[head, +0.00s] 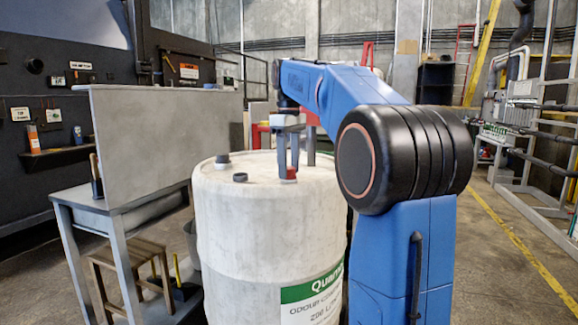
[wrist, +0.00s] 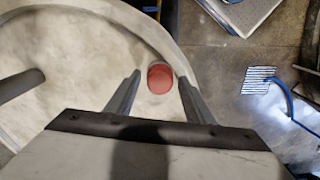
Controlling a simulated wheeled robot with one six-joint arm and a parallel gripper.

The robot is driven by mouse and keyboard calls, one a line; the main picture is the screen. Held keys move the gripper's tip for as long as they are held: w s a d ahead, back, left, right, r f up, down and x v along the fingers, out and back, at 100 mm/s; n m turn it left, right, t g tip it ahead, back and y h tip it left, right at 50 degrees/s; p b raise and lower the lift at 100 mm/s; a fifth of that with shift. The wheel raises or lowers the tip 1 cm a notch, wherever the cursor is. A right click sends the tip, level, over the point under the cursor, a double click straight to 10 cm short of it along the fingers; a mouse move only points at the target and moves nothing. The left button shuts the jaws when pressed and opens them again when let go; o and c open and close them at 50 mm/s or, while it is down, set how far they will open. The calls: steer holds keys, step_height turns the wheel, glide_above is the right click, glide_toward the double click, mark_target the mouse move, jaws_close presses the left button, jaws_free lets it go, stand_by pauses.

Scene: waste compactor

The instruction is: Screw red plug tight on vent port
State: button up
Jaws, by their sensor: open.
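A red plug (head: 290,174) sits on the top of a white drum (head: 245,230) near its rim, below my gripper (head: 288,164). In the wrist view the plug (wrist: 160,79) is round and lies between the two fingertips of my gripper (wrist: 159,77). The fingers are open, with a visible gap on the left side of the plug and a narrower one on the right. The vent port is not visible; I cannot tell whether the plug covers it or how tightly it sits.
Two dark caps (head: 222,159) (head: 240,177) stand on the left of the drum top. A grey upright post (head: 311,146) rises behind my gripper. A grey table with an upright panel (head: 150,140) stands left of the drum. Open floor (head: 510,255) lies to the right.

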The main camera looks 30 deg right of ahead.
steer(key=n, duration=0.5)
steer(key=shift+n, duration=0.3)
steer(key=c, duration=1.2)
steer(key=shift+o, duration=0.2)
steer(key=m, duration=0.5)
steer(key=shift+m, duration=0.3)
steer(key=m, duration=0.4)
steer(key=shift+m, duration=0.4)
